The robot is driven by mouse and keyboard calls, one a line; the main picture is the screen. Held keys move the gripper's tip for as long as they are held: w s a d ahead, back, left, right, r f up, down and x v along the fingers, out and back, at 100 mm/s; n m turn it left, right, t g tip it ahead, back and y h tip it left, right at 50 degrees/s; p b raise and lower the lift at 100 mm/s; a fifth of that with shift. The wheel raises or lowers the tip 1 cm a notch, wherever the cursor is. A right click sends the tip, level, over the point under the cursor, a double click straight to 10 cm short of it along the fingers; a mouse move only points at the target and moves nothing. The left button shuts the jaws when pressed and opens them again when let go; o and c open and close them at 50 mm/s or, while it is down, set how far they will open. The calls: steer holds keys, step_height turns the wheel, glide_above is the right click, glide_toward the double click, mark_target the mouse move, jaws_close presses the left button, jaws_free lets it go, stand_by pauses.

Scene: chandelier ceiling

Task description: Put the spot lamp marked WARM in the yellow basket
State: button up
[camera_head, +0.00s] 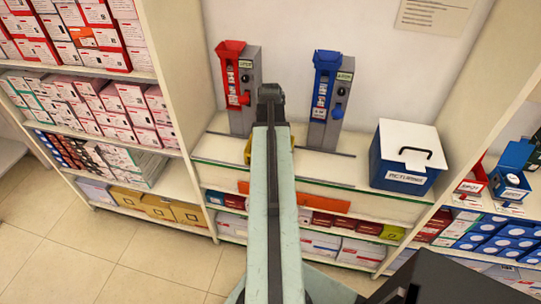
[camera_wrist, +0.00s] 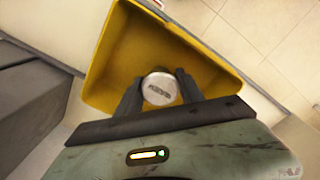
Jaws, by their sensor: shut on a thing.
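In the wrist view my gripper (camera_wrist: 157,80) is shut on a round, pale spot lamp (camera_wrist: 160,89). Its face carries a small dark label, too blurred to read for certain. The lamp shows over the inside of the yellow basket (camera_wrist: 105,66); I cannot tell how far it is above the basket floor. In the head view a small part of something yellow (camera_head: 247,151), perhaps the basket, shows behind my arm. My arm hides the gripper and the lamp there.
A red dispenser (camera_head: 240,90) and a blue dispenser (camera_head: 328,95) stand on the counter at the back. A blue box with a white lid (camera_head: 404,157) stands to the right. Shelves of cartons (camera_head: 90,105) line the left.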

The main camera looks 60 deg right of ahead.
steer(key=shift+f, duration=0.8)
steer(key=o, duration=1.4)
steer(key=shift+r, duration=0.1)
step_height(320, 180, up, 13)
steer(key=p, duration=1.2)
steer(key=shift+f, duration=0.35)
